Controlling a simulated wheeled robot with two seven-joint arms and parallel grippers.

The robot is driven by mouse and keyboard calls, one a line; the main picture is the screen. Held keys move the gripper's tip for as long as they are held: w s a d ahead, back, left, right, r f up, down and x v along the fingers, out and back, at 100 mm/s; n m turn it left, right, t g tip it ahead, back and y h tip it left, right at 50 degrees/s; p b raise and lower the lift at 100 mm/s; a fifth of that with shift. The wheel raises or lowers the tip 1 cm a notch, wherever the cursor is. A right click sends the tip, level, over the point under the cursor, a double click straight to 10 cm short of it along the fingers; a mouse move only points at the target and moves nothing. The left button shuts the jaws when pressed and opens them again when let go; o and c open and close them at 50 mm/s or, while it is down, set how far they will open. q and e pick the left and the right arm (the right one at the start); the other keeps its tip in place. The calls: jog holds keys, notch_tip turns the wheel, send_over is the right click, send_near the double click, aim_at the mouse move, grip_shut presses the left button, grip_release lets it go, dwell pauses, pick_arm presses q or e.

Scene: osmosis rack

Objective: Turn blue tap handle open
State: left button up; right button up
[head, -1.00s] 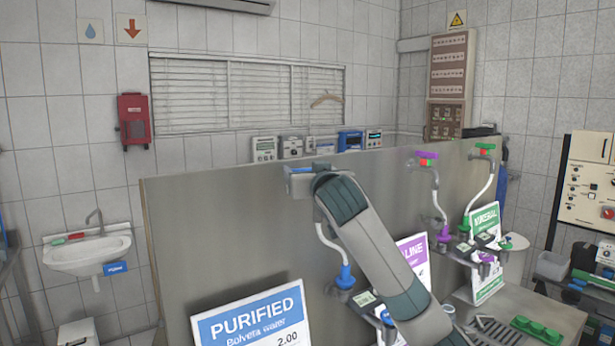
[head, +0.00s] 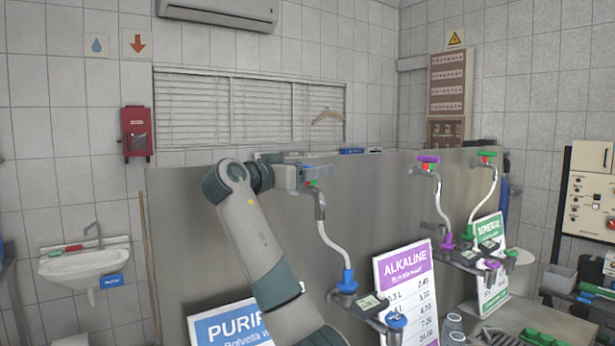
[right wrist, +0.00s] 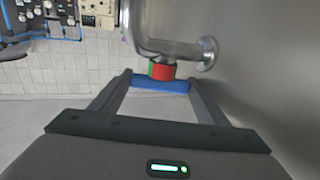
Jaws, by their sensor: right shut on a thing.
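The blue tap handle (right wrist: 160,84) lies crosswise between the fingers of my right gripper (right wrist: 160,80) in the right wrist view, and the gripper is shut on it. Just beyond it sit a red-and-green marker (right wrist: 162,70) and the metal tap pipe (right wrist: 168,44). In the head view my right gripper (head: 316,175) reaches the tap from the left at the panel's top edge and mostly hides the handle. The tap body (head: 320,207) carries a white hose down to a blue connector (head: 347,282). My left gripper is not in view.
A grey metal panel (head: 400,200) stands behind the taps. A purple-handled tap (head: 428,159) and a green-handled tap (head: 487,155) stand to the right. A purified sign (head: 225,328) and an alkaline sign (head: 405,270) stand in front. A sink (head: 85,264) is at left.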

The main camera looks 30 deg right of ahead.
jog(key=shift+d+r+m+g+h, duration=0.15)
jog(key=shift+m+g+h, duration=0.35)
jog(key=shift+m+g, duration=0.55)
jog(key=shift+r+g, duration=0.1)
jog(key=shift+g, duration=0.25)
jog(key=o, duration=1)
jog(key=shift+o, duration=0.2)
jog(key=shift+s+d, duration=0.2)
jog(key=shift+w+a+f, duration=0.1)
jog(key=shift+f, duration=0.15)
